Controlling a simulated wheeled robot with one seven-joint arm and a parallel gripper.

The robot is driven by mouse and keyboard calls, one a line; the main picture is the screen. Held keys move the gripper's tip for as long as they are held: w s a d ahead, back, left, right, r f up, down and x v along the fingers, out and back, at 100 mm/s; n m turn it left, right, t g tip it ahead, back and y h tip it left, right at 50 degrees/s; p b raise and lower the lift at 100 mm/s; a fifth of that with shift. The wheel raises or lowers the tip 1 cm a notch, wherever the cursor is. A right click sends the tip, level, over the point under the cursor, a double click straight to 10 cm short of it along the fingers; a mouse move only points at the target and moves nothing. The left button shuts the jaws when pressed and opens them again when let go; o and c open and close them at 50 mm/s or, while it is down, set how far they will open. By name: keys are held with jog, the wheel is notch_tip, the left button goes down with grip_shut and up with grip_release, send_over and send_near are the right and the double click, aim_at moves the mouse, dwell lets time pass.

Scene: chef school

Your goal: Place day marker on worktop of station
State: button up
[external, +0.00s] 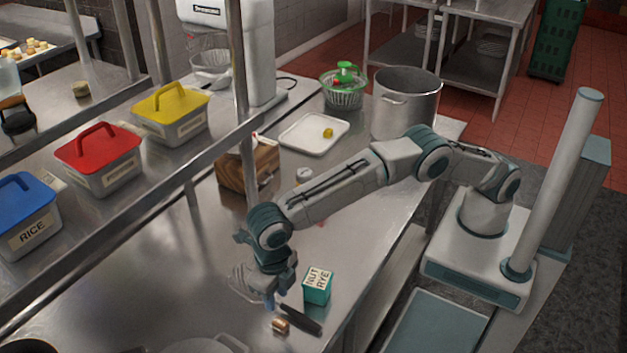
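My gripper (271,299) points down low over the front part of the steel worktop (235,285). A small bluish piece shows at its tip; I cannot tell whether it is a fingertip or a held marker. A dark elongated object (302,320) lies on the worktop just right of the gripper. A small copper-coloured cylinder (280,325) lies just below the gripper. I cannot tell which of these, if any, is the day marker. The gap between the fingers is too small to make out.
A teal box (317,287) reading NUT RYE stands close right of my gripper. A wooden block (247,166), white tray (314,134) and large pot (405,101) stand farther back. Shelf posts and lidded tubs (98,158) are at left. The mid worktop has free room.

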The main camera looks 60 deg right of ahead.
notch_tip(320, 180, up, 3)
jog(key=shift+r, duration=0.1)
